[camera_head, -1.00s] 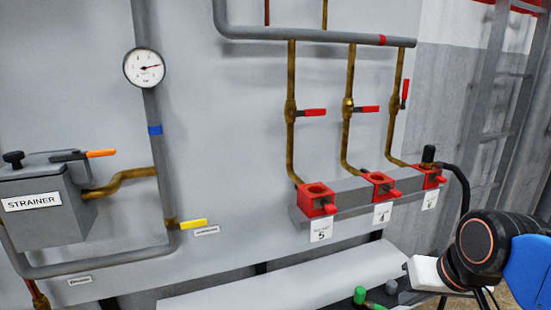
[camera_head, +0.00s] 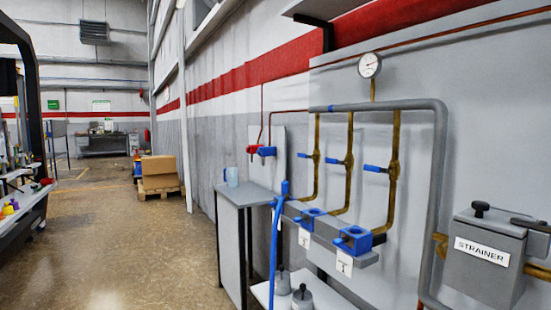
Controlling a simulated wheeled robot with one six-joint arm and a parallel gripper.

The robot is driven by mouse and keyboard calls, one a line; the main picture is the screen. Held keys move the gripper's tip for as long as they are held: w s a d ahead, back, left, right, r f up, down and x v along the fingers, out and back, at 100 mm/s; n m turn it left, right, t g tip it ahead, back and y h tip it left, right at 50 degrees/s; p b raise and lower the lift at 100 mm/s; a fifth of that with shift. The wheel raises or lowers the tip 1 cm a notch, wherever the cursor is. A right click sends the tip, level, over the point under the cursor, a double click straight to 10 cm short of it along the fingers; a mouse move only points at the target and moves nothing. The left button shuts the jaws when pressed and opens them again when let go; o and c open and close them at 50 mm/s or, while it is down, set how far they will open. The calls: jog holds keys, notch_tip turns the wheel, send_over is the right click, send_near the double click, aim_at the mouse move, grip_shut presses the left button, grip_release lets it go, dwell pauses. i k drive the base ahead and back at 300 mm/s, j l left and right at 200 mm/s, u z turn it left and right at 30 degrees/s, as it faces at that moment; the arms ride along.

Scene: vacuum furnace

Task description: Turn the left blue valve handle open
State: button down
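Three brass branch pipes drop from a grey header pipe (camera_head: 385,106) on the right wall panel. Each carries a blue lever valve handle: the left one (camera_head: 304,156), the middle one (camera_head: 333,160) and the right one (camera_head: 374,168). All three handles stick out to the left, roughly across their vertical pipes. The left handle is the farthest away and looks small. Blue blocks sit below on a grey rail, one at the right (camera_head: 354,239) and one in the middle (camera_head: 311,218). My gripper is not in view.
A blue hose (camera_head: 275,245) hangs before the rail. A strainer box (camera_head: 480,260) is at right. The floor (camera_head: 110,240) at left is largely clear.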

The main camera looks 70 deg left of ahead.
aim_at(302, 155)
jog(key=j+u, duration=1.15)
jog(key=i+j, duration=0.15)
jog(key=j, duration=0.25)
jog(key=i+j+u, duration=0.1)
jog(key=j, duration=0.3)
jog(key=i+j, duration=0.15)
jog(key=j, duration=0.25)
jog(key=i+j+u, duration=0.1)
jog(key=j, duration=0.3)
jog(key=i+j, duration=0.2)
jog(key=j, duration=0.15)
jog(key=k+j, duration=0.4)
jog(key=j, duration=0.15)
jog(key=i+l, duration=0.35)
jog(key=i+u, duration=0.05)
jog(key=i, duration=0.05)
